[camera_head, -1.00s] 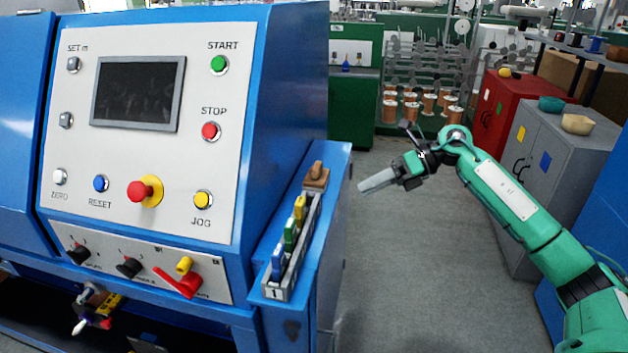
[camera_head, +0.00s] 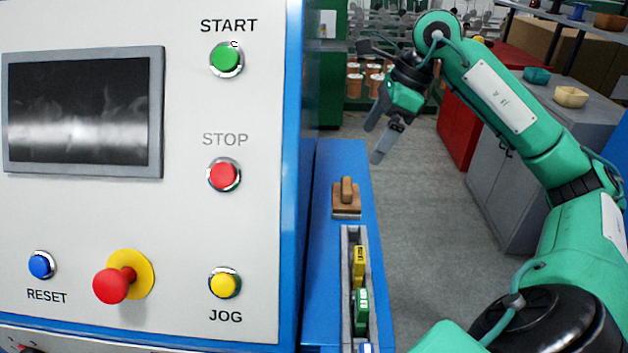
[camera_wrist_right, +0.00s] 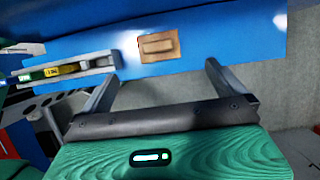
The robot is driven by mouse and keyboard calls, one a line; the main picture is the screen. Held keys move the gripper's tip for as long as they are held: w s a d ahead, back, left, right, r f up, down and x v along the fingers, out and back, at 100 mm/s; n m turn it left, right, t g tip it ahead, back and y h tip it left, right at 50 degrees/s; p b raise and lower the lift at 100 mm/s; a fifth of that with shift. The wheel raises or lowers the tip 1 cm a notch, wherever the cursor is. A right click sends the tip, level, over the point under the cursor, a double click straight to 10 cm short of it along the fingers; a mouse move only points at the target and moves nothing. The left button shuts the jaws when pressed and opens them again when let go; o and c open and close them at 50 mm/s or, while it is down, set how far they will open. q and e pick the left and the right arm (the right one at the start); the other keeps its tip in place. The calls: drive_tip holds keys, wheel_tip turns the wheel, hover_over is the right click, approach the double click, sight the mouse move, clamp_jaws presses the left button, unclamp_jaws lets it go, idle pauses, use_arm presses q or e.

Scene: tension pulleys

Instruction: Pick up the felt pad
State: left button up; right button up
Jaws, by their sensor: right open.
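The felt pad (camera_head: 346,208) is a small brown block with a wooden grip on top. It lies on the blue ledge beside the control panel, just beyond the grey rack. In the right wrist view the felt pad (camera_wrist_right: 158,47) is ahead of the fingertips, roughly centred between them. My right gripper (camera_head: 374,142) is open and empty, with its fingers pointing down, above and to the right of the pad in the head view. In the wrist view the open right gripper (camera_wrist_right: 160,72) is apart from the pad. My left gripper is not in view.
A grey rack (camera_head: 347,300) holding yellow and green pieces stands on the blue ledge (camera_head: 335,160) near the pad. The control panel (camera_head: 180,225) with a red emergency knob (camera_head: 112,286) rises at left. Grey cabinets (camera_head: 515,190) stand at right; the floor between is clear.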

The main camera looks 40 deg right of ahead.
hover_over(348, 184)
drive_tip(key=s+d, duration=0.2)
wheel_tip(348, 184, down, 5)
drive_tip(key=x, duration=0.2)
drive_tip(key=shift+w+f, duration=0.25)
drive_tip(key=shift+w, duration=0.05)
drive_tip(key=shift+f, duration=0.2)
drive_tip(key=p+x, duration=0.1)
drive_tip(key=x, duration=0.3)
drive_tip(key=shift+a+f, duration=0.1)
drive_tip(key=shift+a, duration=0.05)
drive_tip(key=shift+w+f, duration=0.1)
drive_tip(key=shift+f, duration=0.2)
drive_tip(key=c, duration=0.8)
drive_tip(key=shift+c, duration=0.8)
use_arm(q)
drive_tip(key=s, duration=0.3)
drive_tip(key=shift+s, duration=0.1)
use_arm(e)
drive_tip(key=shift+r, duration=0.2)
